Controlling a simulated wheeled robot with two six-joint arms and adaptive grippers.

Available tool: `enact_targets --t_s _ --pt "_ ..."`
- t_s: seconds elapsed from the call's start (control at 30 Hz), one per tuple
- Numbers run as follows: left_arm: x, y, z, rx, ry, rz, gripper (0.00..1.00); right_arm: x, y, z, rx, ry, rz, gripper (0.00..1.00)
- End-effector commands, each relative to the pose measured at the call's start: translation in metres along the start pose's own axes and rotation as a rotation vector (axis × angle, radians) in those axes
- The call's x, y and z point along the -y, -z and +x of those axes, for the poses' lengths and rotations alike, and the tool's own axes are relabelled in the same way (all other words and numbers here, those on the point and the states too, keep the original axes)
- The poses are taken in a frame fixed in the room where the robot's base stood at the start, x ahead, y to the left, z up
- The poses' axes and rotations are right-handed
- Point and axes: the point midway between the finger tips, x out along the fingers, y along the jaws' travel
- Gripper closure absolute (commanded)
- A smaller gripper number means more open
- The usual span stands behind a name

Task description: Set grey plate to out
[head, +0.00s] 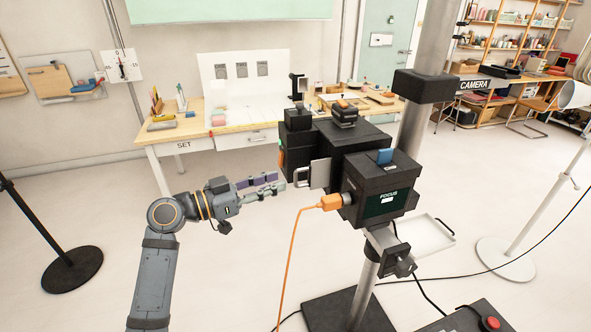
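A light grey plate (320,173) stands upright at the left side of a black camera (352,143) on a stand. A small pale loop-shaped handle (299,177) projects from the plate towards the left. My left gripper (281,182) comes in from the left. Its two fingers point right at the handle, with a narrow gap between them. The fingertips are at or just short of the handle; I cannot tell whether they touch. No grip on it shows. My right gripper is not in view.
An orange cable (296,240) hangs from an orange plug in the camera and runs down beside my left arm. The black FOCUS box (381,187) juts forward. A SET table (225,137) stands behind. Open floor lies left.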

Motion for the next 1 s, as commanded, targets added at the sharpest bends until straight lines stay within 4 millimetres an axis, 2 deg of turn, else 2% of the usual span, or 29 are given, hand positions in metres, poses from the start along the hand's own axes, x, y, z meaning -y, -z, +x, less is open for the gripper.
enact_targets --t_s 0.03,0.1,0.33,0.67,0.9,1.0 --pt "-0.001 0.007 0.012 -0.005 -0.003 -0.008 0.71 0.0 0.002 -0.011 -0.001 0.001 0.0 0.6" --pt "-0.001 0.007 0.028 -0.005 -0.002 -0.008 0.71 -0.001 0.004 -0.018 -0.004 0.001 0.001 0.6" --pt "0.0 0.003 0.061 -0.001 0.0 -0.004 0.71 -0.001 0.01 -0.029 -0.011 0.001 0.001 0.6" --pt "0.0 -0.001 0.068 0.002 0.001 -0.002 0.71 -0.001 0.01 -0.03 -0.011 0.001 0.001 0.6" --pt "0.0 -0.001 0.067 0.002 0.002 -0.002 1.0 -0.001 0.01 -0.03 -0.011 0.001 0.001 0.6" --pt "0.0 0.0 0.067 0.001 0.002 -0.002 1.0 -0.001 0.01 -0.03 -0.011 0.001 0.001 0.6"
